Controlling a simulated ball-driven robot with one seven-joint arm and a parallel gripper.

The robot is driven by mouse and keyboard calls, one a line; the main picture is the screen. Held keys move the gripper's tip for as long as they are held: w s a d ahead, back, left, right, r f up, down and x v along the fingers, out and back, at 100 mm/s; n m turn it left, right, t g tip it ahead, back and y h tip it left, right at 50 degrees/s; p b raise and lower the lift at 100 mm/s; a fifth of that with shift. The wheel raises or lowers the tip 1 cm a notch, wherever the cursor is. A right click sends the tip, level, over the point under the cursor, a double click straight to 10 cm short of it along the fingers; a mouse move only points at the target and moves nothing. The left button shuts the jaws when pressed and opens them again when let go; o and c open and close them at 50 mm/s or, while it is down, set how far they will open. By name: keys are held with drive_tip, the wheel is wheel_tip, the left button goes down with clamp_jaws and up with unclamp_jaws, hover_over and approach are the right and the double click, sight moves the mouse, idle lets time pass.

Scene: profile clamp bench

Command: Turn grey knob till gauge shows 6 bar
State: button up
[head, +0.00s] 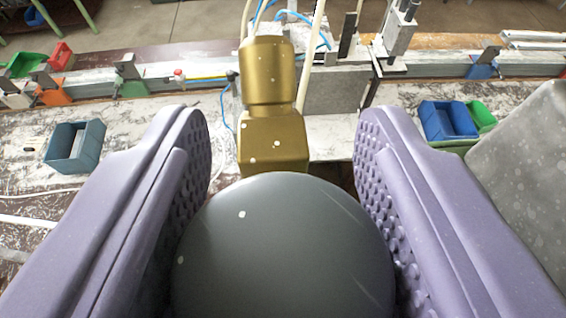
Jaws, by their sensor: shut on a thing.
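The grey knob (285,250) is a large dark grey dome at the bottom middle of the head view. My gripper (284,150) has two purple, dimpled fingers, one on each side of the knob, and is shut on it. A brass-coloured body (272,140) stands just beyond the knob, with a rounded brass upper part (270,75). No gauge face or needle can be made out in this view. The lower part of the knob is cut off by the picture's edge.
A long grey rail (190,72) with coloured clamps crosses the bench behind. A teal bin (75,146) stands at left and a blue bin (447,120) at right. Pale hoses (310,60) rise behind the brass body. A grey speckled surface (525,170) is close at right.

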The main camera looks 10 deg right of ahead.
drive_tip(key=shift+m+h, duration=0.3)
drive_tip(key=m+g+h, duration=0.1)
drive_tip(key=m+h, duration=0.1)
drive_tip(key=d+m+g+h, duration=0.1)
drive_tip(key=m+h, duration=0.1)
drive_tip(key=h, duration=0.1)
drive_tip(key=shift+s+m+b, duration=0.2)
drive_tip(key=shift+m+b, duration=0.1)
drive_tip(key=m+g+h+b, duration=0.1)
drive_tip(key=m, duration=0.1)
drive_tip(key=m+g+h+b, duration=0.1)
drive_tip(key=g+h, duration=0.1)
drive_tip(key=shift+s+d+f+m+g, duration=0.1)
drive_tip(key=shift+s+f+m+g, duration=0.05)
drive_tip(key=shift+m+g, duration=0.2)
drive_tip(key=m+g+h+b, duration=0.1)
drive_tip(key=m+g+b, duration=0.1)
drive_tip(key=shift+s+m+g, duration=0.1)
drive_tip(key=shift+m+g, duration=0.25)
drive_tip(key=shift+s+r+m+g+h, duration=0.1)
drive_tip(key=shift+m+g+h, duration=0.1)
drive_tip(key=shift+m+g, duration=0.5)
drive_tip(key=shift+s+r+m+g+h, duration=0.1)
drive_tip(key=shift+s+m+g+h, duration=0.1)
drive_tip(key=shift+m+g, duration=0.55)
drive_tip(key=shift+s+m+g+h, duration=0.1)
drive_tip(key=shift+m+g+h, duration=0.1)
drive_tip(key=shift+m+g, duration=0.5)
drive_tip(key=shift+d+g, duration=0.1)
drive_tip(key=shift+g, duration=0.15)
